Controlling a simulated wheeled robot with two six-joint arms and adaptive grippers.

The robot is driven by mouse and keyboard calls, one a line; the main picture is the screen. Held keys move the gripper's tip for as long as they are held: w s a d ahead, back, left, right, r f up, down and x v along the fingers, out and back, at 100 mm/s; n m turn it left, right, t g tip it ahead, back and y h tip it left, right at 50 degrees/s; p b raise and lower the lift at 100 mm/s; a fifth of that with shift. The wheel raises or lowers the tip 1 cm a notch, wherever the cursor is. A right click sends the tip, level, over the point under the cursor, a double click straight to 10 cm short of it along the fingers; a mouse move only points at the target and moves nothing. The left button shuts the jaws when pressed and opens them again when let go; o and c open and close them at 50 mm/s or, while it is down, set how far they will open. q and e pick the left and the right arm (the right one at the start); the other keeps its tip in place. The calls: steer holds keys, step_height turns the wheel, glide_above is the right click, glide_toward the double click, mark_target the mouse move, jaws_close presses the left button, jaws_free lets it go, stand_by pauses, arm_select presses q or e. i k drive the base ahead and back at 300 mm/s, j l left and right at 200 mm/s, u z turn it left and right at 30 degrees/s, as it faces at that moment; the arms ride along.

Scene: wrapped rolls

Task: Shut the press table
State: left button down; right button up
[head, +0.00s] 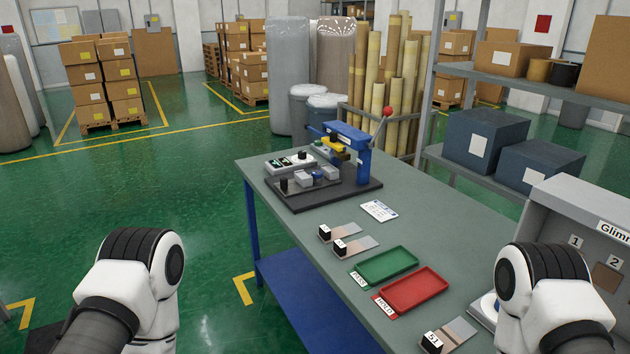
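A blue press (357,150) with a red-knobbed lever (387,112) stands on a dark base plate (350,196) at the far end of the grey-topped workbench. A low grey plate with small blocks, which looks like the press table (297,190), lies to the left of and in front of the press column. It appears to be out from under the press head, but the detail is small. White and black joints of my two arms show at the lower left and lower right. Neither gripper is in view, and both arms are well apart from the press.
The workbench (385,235) holds a white card (379,211), sample pieces (350,243), a green tray (388,265) and a red tray (416,290). A grey cabinet (575,205) stands at the right. Shelves stand behind it. Green floor left of the bench is open.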

mark_target(302, 182)
steer(key=i+j+z, duration=0.45)
steer(key=z, duration=0.25)
steer(key=i+j+z, duration=0.15)
steer(key=j+z, duration=0.15)
steer(key=j, duration=0.15)
